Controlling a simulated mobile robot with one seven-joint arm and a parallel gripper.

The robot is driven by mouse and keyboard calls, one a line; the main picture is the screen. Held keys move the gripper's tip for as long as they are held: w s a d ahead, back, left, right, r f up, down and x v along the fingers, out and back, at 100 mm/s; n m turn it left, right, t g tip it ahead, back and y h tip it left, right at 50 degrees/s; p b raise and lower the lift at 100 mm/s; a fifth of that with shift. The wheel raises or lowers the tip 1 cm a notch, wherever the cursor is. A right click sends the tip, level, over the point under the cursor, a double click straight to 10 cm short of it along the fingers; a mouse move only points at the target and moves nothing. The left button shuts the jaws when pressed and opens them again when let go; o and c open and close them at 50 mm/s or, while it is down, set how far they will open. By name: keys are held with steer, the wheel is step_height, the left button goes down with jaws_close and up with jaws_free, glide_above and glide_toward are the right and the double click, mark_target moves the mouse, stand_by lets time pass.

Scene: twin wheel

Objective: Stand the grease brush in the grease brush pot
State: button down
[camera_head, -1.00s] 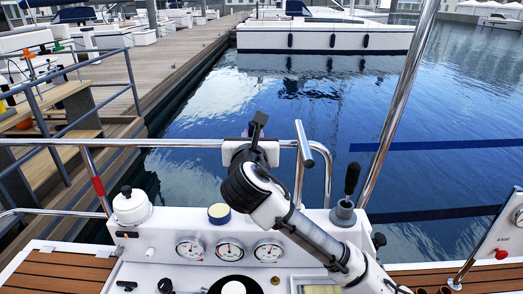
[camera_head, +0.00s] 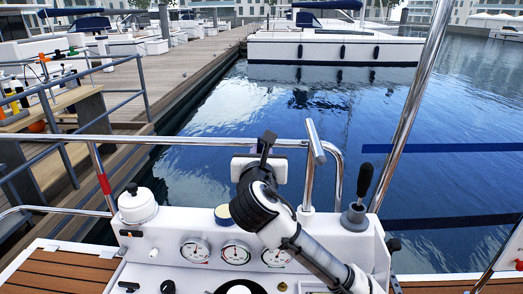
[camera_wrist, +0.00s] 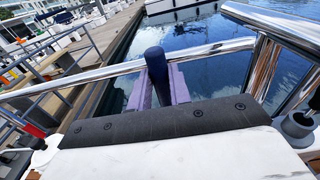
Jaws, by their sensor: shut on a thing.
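My gripper (camera_head: 260,165) is above the back edge of the white console. It is shut on a dark upright handle (camera_head: 267,142), which appears to be the grease brush. In the wrist view the handle (camera_wrist: 155,62) stands between the two purple-grey fingers; its lower end is hidden. A grey cup-like base (camera_head: 354,217) with a black-gripped handle (camera_head: 364,180) standing in it is at the console's right. A small round tin (camera_head: 223,214) with a yellowish top sits left of my gripper. I cannot tell which of these is the grease brush pot.
A white round container (camera_head: 137,205) with a black knob stands at the console's left. Several gauges (camera_head: 235,253) face forward. A chrome rail (camera_head: 200,141) runs behind the console, with a slanted chrome post (camera_head: 408,108) at right. Water lies beyond.

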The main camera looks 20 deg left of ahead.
step_height(320, 180, down, 6)
steer(key=b, duration=0.5)
steer(key=c, duration=1.2)
jaws_free()
steer(key=f+b+v, duration=0.1)
steer(key=b+v, duration=1)
steer(key=v, duration=0.2)
steer(key=shift+s+r, duration=0.45)
steer(key=shift+d, duration=0.15)
